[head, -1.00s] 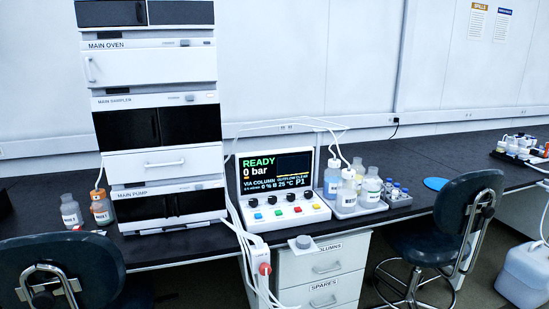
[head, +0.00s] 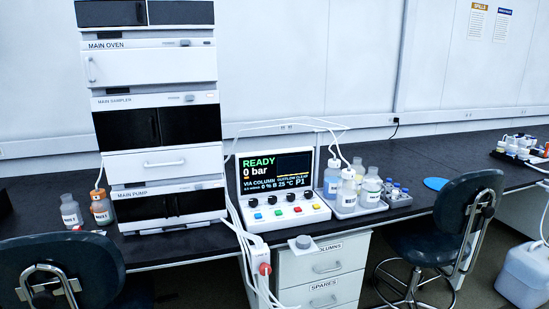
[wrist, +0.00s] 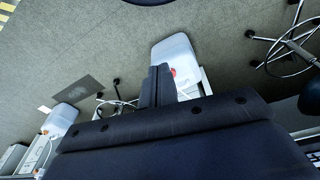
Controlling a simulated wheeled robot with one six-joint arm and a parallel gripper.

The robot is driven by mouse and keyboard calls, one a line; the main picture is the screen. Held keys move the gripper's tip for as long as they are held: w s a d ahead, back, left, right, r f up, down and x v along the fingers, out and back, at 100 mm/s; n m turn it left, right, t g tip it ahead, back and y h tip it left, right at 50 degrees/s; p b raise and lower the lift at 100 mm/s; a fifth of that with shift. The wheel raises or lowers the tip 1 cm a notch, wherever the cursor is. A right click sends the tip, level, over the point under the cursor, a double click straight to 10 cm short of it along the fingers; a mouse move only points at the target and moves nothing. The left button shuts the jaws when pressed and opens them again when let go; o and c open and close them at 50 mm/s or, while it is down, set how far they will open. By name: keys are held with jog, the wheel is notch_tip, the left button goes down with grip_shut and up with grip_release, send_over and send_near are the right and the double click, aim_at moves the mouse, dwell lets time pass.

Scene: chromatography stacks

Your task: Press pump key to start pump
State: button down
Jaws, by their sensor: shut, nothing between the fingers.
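The control console (head: 277,187) stands on the dark bench in the head view, right of the instrument stack. Its screen (head: 276,171) reads READY and 0 bar. Dark knobs and a row of small coloured keys (head: 278,212) sit below the screen. The key labels are too small to read, so I cannot tell which is the pump key. The main pump unit (head: 167,204) is at the bottom of the stack. My gripper (wrist: 160,68) is shut and empty in the wrist view, over the floor. It is apart from the console, which I cannot make out in that view.
Bottles stand in a grey tray (head: 345,207) right of the console. A round grey knob (head: 303,243) juts out in front of the bench. Chairs stand left (head: 60,268) and right (head: 440,225). A white container (wrist: 176,55) lies beyond my fingers in the wrist view.

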dwell(0.4)
jog(key=w+a+r+m+y+p, duration=0.2)
jog(key=w+r+m+y+p, duration=0.15)
jog(key=w+r+p, duration=0.35)
jog(key=w+a+r+m+y+p, duration=0.25)
jog(key=w+r+m+p, duration=0.2)
jog(key=w, duration=0.55)
jog(key=w+d+m+t+p, duration=0.2)
jog(key=w+m+p, duration=0.2)
jog(key=w, duration=0.5)
jog(key=w+d+r+m+t+y+p, duration=0.1)
jog(key=w+d+m+t+p, duration=0.1)
jog(key=w+m, duration=0.4)
jog(key=w+d+p, duration=0.1)
jog(key=w+p, duration=0.1)
jog(key=shift+w+r+m+t+p, duration=0.2)
jog(key=shift+w+m+t+p, duration=0.15)
jog(key=shift+m+t+p, duration=0.05)
